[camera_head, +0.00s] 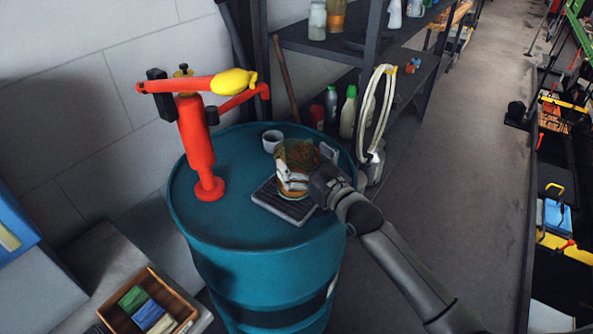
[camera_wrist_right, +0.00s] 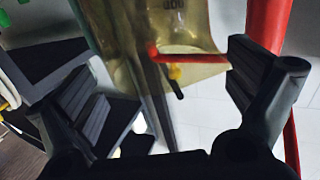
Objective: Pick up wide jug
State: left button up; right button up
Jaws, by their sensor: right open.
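The wide jug (camera_head: 298,152), see-through and amber-brown, stands upright on top of a blue drum (camera_head: 240,225). My right gripper (camera_head: 309,171) is at the jug's near right side and partly covers it. In the right wrist view the jug (camera_wrist_right: 178,35) shows between the two spread fingers of the open right gripper (camera_wrist_right: 168,85). Gaps show beside it there; I cannot tell whether a finger touches it. My left gripper is not in view.
On the drum, a dark ribbed tray (camera_head: 282,203) lies by the jug, a small grey cup (camera_head: 271,139) stands behind it, and a red pump (camera_head: 195,140) with a yellow handle end stands left. Shelves (camera_head: 340,48) with bottles stand behind.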

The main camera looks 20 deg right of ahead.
aim_at(284, 141)
jog(key=shift+p+x, duration=0.5)
jog(key=shift+x, duration=1.8)
jog(key=shift+d, duration=0.1)
jog(key=c, duration=1.2)
jog(key=shift+r, duration=0.1)
jog(key=shift+r, duration=0.1)
